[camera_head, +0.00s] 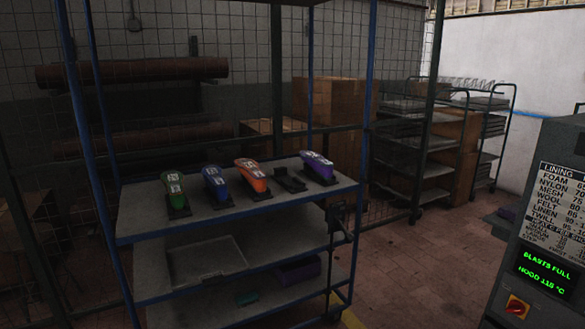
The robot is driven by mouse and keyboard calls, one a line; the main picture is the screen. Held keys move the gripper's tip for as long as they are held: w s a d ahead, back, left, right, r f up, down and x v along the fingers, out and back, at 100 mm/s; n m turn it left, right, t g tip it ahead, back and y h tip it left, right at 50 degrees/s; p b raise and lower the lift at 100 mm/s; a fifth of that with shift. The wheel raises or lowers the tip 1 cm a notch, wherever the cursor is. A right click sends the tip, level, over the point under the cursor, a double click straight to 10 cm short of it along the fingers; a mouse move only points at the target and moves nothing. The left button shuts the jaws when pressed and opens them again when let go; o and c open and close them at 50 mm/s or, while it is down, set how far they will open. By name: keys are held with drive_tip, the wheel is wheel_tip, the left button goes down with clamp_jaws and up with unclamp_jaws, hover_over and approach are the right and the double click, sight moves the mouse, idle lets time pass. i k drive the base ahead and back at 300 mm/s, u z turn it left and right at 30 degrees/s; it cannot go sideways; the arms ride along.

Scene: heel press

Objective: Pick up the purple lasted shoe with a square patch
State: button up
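A purple lasted shoe (317,164) lies at the right end of the rack's top shelf (142,222), on a dark stand. It has pale markings on top, too small for me to tell whether one is a square patch. A blue shoe (217,186), an orange shoe (251,174) and a green shoe (175,189) stand in the row to its left, each with pale markings. An empty dark stand (290,181) sits between the orange and purple shoes. My gripper is not in view.
Blue posts (367,95) frame the rack. Its middle shelf holds a grey tray (206,260); a dark purple item (298,270) lies lower. A control panel (548,225) stands at the right. Tiled floor (425,265) is open between rack and panel.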

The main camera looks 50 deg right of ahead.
sight(323, 167)
drive_tip(key=z, duration=0.4)
drive_tip(key=k, duration=0.15)
drive_tip(key=u, duration=1.65)
drive_tip(key=k, duration=0.9)
drive_tip(key=z, duration=0.6)
drive_tip(key=k, duration=0.45)
drive_tip(key=z, duration=0.65)
drive_tip(key=i, duration=1.75)
drive_tip(key=z, duration=0.15)
